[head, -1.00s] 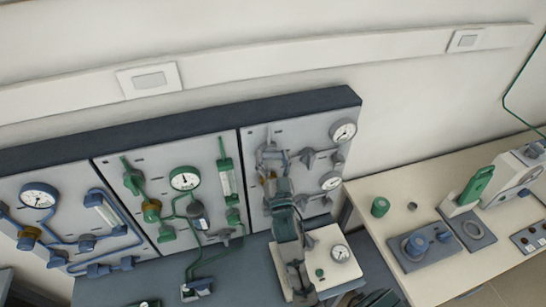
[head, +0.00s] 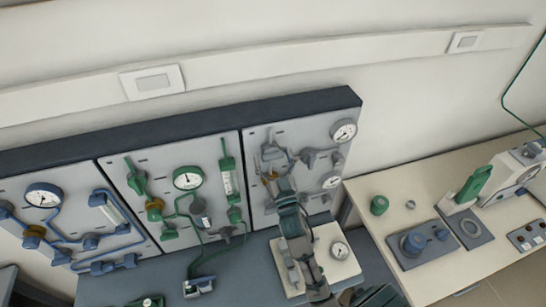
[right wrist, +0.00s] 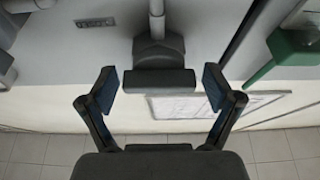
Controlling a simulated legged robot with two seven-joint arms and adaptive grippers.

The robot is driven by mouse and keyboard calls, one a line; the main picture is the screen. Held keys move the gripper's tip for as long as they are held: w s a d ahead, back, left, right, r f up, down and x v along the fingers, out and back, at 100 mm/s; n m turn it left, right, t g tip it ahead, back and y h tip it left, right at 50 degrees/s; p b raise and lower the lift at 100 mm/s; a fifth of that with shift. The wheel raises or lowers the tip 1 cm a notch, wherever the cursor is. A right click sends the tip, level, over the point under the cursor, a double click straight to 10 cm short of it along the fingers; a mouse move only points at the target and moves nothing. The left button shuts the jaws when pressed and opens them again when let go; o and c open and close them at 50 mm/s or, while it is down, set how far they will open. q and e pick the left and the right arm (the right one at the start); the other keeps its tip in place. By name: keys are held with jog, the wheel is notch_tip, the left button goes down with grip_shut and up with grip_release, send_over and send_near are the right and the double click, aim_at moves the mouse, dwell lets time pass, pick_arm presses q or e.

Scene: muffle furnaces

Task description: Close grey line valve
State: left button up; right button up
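The grey line's panel (head: 255,205) is the rightmost of three upright panels in the head view, with grey pipes, fittings and two gauges. My right gripper (head: 272,158) is in front of its upper left part and hides some fittings. In the right wrist view, a dark grey valve with a bar handle (right wrist: 158,82) sits below a grey pipe. My right gripper (right wrist: 157,88) is open, with one finger on each side of the handle and a visible gap to each. My left gripper is not in view.
The green panel (head: 165,185) and the blue panel (head: 75,208) stand to the left. A white box with a gauge (head: 340,250) stands on the dark bench below my right arm. The pale bench (head: 385,235) at right holds a green cylinder (head: 379,205) and instruments.

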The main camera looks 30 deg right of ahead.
jog(key=shift+w, duration=0.1)
jog(key=shift+f, duration=0.1)
jog(key=v, duration=1.2)
dwell(0.4)
